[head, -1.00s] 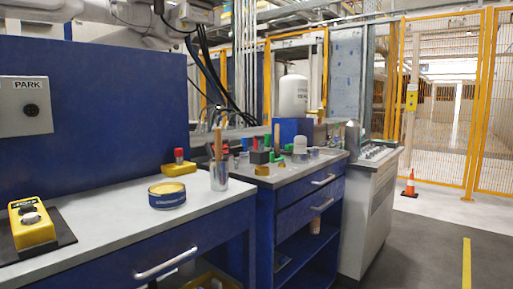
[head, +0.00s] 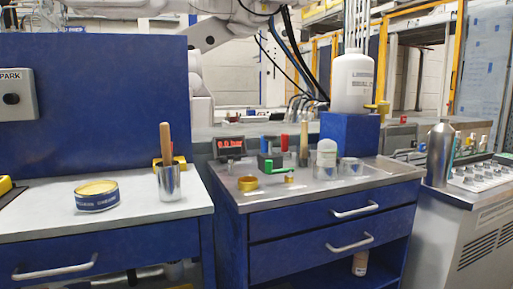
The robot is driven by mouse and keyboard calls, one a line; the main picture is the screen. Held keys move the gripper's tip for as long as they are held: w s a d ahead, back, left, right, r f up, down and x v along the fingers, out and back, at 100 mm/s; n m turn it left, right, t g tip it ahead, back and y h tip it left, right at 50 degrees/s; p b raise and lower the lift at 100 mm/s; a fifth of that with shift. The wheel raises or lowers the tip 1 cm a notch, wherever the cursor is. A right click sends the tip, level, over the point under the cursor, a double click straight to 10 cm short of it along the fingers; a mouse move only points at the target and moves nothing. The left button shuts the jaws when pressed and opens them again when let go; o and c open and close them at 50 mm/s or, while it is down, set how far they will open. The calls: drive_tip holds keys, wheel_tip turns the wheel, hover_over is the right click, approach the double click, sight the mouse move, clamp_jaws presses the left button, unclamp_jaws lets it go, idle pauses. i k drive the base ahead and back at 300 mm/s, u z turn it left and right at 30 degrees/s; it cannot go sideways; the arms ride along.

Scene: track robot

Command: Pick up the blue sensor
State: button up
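I cannot make out a blue sensor for certain in the head view. A blue block (head: 349,138) stands at the back of the right bench under a white bottle, and it looks like a stand. Small items sit on the grey bench top, among them a black block with red and green handles (head: 271,153), a device with a red display (head: 230,148) and a green lever (head: 278,171). My gripper does not show in the view.
The drawer unit (head: 325,234) has a lower opening. A metal bottle (head: 440,154) stands right, by a tray of fittings. A white bottle (head: 353,82) rises at the back.

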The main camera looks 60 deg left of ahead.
sight(264, 143)
drive_tip(key=u, duration=0.75)
drive_tip(key=i, duration=1.1)
drive_tip(key=u, duration=1.15)
